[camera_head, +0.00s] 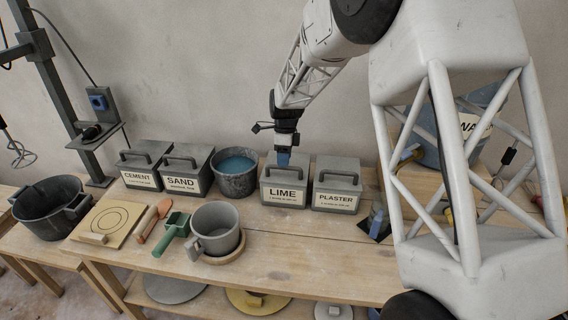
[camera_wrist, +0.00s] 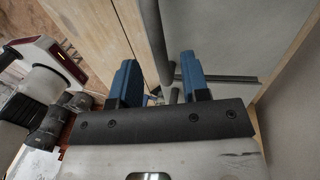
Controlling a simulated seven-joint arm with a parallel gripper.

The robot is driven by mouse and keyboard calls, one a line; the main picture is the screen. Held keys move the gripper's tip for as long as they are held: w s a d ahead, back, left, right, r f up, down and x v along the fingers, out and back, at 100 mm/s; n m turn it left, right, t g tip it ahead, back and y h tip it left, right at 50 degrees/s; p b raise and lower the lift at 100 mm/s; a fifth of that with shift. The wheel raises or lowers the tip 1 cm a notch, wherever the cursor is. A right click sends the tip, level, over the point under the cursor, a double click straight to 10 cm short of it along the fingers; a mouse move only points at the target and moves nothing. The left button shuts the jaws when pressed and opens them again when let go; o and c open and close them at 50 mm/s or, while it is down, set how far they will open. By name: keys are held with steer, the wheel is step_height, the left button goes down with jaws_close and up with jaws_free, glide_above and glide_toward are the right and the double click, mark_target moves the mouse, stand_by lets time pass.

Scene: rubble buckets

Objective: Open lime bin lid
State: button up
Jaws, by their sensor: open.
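The lime bin (camera_head: 284,191) is a grey box with a white LIME label, standing on the wooden bench between the blue-filled bucket and the plaster bin. My gripper (camera_head: 284,158) points down right at the handle. In the wrist view my gripper (camera_wrist: 160,82) has its two blue fingers apart.
The plaster bin (camera_head: 337,186) stands close on the right. The bucket of blue liquid (camera_head: 235,174) is close on the left, then the sand bin (camera_head: 185,170) and cement bin (camera_head: 143,166). A grey mug (camera_head: 215,228) and green scoop (camera_head: 172,232) lie in front.

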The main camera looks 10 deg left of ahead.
steer(key=shift+s+f, duration=0.2)
steer(key=shift+f, duration=0.95)
jaws_close()
